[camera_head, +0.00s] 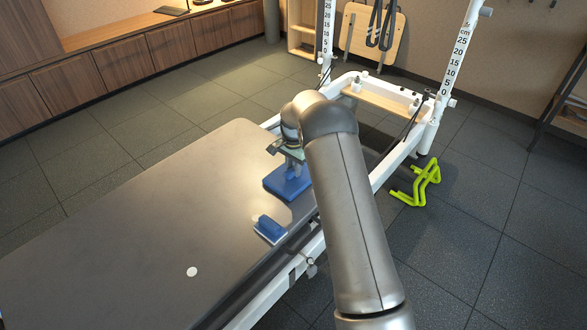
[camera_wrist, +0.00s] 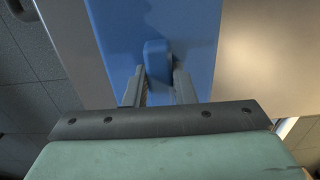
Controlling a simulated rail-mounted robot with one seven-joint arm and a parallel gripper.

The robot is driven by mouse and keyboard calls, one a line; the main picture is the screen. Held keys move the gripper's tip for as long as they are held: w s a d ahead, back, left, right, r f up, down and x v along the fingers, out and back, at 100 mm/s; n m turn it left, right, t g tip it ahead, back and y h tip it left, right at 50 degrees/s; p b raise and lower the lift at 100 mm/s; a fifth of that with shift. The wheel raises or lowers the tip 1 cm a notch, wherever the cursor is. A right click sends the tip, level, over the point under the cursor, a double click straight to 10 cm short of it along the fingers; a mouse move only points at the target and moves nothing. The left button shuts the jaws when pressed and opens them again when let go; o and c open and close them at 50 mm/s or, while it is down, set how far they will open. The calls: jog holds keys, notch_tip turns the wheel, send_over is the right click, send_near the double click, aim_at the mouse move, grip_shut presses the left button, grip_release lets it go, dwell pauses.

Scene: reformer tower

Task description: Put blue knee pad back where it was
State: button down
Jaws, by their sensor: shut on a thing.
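The blue knee pad (camera_head: 287,183) is a flat blue slab at the far right edge of the grey padded bed. It lies on the bed or just above it; I cannot tell which. My gripper (camera_head: 291,162) is above it, pointing down. In the wrist view, the pad (camera_wrist: 200,35) fills the upper middle, and its raised blue tab (camera_wrist: 156,60) sits between the two fingers of my gripper (camera_wrist: 160,84). The fingers are shut on this tab. My arm hides part of the pad's right side in the head view.
A smaller blue block on a pale base (camera_head: 270,229) sits on the bed (camera_head: 130,230) near its right edge. A white disc (camera_head: 192,272) lies on the bed. White frame posts (camera_head: 452,70) stand behind. A yellow-green stand (camera_head: 420,183) is on the floor to the right.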

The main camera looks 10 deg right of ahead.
jog(key=shift+f, duration=0.2)
jog(key=c, duration=1.2)
grip_release()
jog(key=shift+r, duration=0.1)
